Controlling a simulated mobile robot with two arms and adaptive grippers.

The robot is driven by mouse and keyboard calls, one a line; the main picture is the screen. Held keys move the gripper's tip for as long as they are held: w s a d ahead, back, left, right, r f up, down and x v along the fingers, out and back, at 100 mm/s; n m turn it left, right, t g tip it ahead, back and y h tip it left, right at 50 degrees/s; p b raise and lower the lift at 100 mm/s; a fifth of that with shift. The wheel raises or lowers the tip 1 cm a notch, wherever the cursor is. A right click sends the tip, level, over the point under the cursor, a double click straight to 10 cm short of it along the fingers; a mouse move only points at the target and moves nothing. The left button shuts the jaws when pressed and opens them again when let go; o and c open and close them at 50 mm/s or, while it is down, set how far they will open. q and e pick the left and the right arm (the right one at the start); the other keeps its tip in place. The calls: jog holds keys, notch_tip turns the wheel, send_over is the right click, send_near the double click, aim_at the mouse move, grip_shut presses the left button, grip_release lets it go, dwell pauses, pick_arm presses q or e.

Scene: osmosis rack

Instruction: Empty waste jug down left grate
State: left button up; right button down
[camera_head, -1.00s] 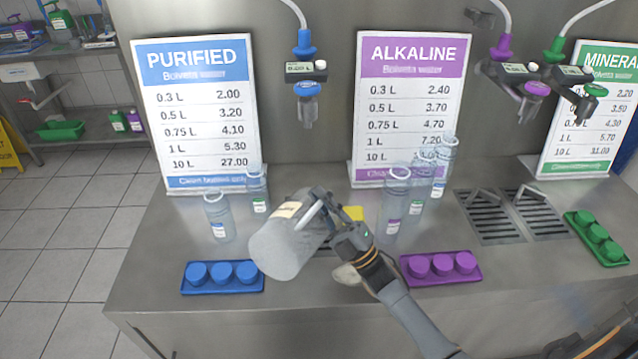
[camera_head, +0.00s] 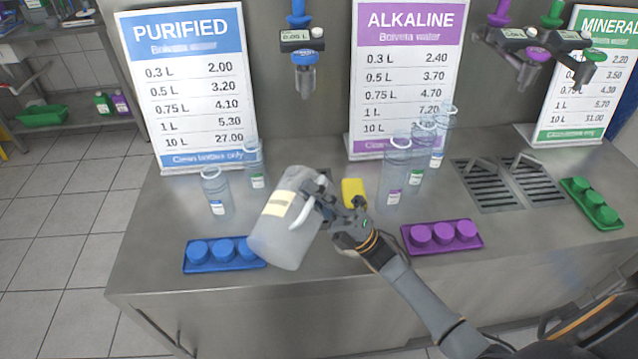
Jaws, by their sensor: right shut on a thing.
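My right gripper (camera_head: 338,216) is shut on the handle of the grey translucent waste jug (camera_head: 272,238), which has a cream label. The jug hangs above the middle of the steel counter, tilted a little, its base toward the lower left. Its mouth and contents cannot be made out. A dark bit of a fitting shows just behind the jug's top; the jug and gripper hide the counter there, so a left grate cannot be made out clearly. Two slotted grates (camera_head: 488,190) show plainly at the right of the counter. My left gripper is not in view.
A yellow block (camera_head: 354,192) lies behind the gripper. Clear bottles stand left (camera_head: 217,195) and right (camera_head: 395,175) of the jug. Blue (camera_head: 222,254), purple (camera_head: 442,236) and green (camera_head: 592,204) cap trays lie along the counter. A blue-collared tap (camera_head: 306,70) hangs above.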

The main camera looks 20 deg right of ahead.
aim_at(306, 206)
jog(key=n+g+y, duration=0.1)
jog(key=n+g, duration=0.1)
jog(key=s+a+r+n+g+y, duration=0.1)
jog(key=n+g, duration=0.1)
jog(key=s+a+n+g+p, duration=0.1)
jog(key=n+g, duration=0.1)
jog(key=n, duration=0.1)
jog(key=shift+s+a+r+y, duration=0.15)
jog(key=shift+s+y, duration=0.05)
jog(key=shift+y, duration=0.2)
jog(key=n+g, duration=0.1)
jog(key=s+a+n+g+p, duration=0.1)
jog(key=n, duration=0.1)
jog(key=r+n+g, duration=0.1)
jog(key=shift+s+a+g+p, duration=0.3)
jog(key=shift+a+p, duration=0.1)
jog(key=shift+s+a+f+n+g+b, duration=0.45)
jog(key=shift+s+a+n+g+b, duration=0.15)
jog(key=shift+n+g, duration=0.4)
jog(key=s+a+f+n+g+h+b, duration=0.3)
jog(key=s+a+f+n+g+h, duration=0.2)
jog(key=s+a+n, duration=0.4)
jog(key=shift+s+a+f+n+h+b, duration=0.35)
jog(key=shift+a+f+n+h, duration=0.3)
jog(key=shift+f, duration=0.6)
jog(key=shift+d, duration=0.1)
